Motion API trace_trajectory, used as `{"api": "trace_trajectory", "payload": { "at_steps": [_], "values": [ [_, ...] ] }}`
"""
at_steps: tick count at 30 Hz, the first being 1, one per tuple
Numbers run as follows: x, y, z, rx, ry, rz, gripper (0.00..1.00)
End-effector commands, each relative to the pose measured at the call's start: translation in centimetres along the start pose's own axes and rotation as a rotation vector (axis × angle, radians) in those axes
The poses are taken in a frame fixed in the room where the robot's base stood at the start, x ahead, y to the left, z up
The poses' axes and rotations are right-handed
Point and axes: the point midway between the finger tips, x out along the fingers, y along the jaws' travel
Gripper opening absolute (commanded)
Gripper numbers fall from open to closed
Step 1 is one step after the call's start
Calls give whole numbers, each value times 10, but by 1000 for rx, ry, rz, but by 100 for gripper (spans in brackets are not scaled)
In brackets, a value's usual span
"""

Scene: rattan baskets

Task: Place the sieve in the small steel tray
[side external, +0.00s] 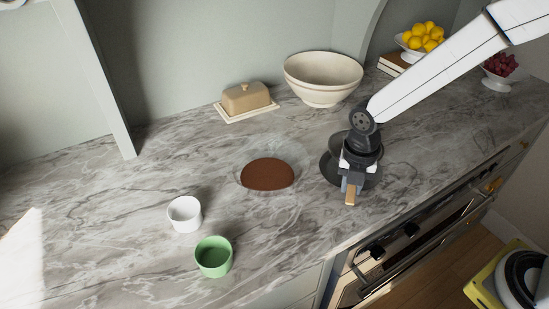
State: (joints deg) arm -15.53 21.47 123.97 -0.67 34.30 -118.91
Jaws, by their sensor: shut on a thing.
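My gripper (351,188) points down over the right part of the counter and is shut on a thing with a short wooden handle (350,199). The handle end sticks out below the fingers toward the front edge. A dark round shape (330,168) shows just behind and left of the gripper, largely hidden by it. I cannot tell whether it is part of the held thing, or whether the held thing is the sieve. No small steel tray can be made out in this view.
A clear bowl with brown contents (268,174) stands left of my gripper. A white cup (185,214) and green cup (213,257) stand at front left. A cream bowl (323,78) and butter dish (247,99) are behind. The left counter (90,220) is clear.

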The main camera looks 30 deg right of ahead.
Motion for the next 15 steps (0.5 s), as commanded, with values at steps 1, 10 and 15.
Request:
{"api": "trace_trajectory", "payload": {
  "at_steps": [1, 10, 15],
  "values": [
    [5, 0, 0, 0, 1, -2, 0],
    [30, 0, 0, 0, 0, -1, 0],
    [31, 0, 0, 0, 0, 0, 0]
  ]
}}
